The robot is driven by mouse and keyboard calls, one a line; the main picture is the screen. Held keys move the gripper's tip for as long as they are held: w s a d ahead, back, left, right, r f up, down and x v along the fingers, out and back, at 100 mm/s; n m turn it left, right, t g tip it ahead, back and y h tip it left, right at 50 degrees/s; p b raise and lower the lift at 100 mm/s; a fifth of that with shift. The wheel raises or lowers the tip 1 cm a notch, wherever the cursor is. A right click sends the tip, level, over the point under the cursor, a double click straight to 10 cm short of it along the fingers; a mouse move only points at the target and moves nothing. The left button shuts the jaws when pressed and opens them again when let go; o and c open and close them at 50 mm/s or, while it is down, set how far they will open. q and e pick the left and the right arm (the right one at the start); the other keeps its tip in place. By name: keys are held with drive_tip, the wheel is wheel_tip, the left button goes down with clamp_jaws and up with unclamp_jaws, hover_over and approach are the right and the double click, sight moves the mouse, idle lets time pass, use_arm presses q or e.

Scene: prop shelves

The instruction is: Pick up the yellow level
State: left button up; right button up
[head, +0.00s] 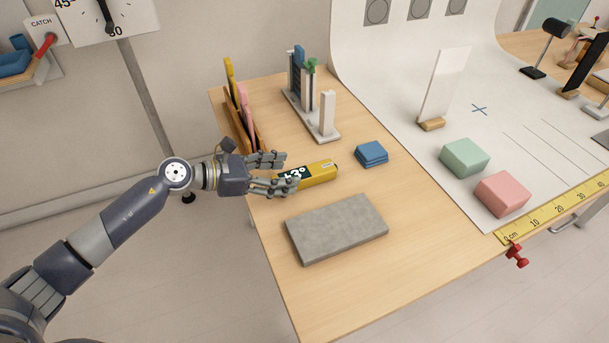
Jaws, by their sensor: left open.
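The yellow level (322,173) lies on the wooden table, with a dark display showing part of a white degree reading at its left end. My left gripper (289,170) is open at that left end. One finger is on the far side of the level and the other on the near side, in front of part of the display. I cannot tell whether the fingers touch it. My right gripper is not in view.
A grey slab (336,228) lies just in front of the level, and blue pads (371,154) lie to its right. A white upright block (327,114) on a rack stands behind. A wooden holder (259,133) stands at the table's left edge. The table's front right is clear.

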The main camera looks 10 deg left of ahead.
sight(304, 172)
use_arm(q)
drive_tip(key=x, duration=0.5)
drive_tip(key=shift+w+d, duration=0.1)
drive_tip(key=shift+c, duration=0.6)
drive_tip(key=c, duration=1.2)
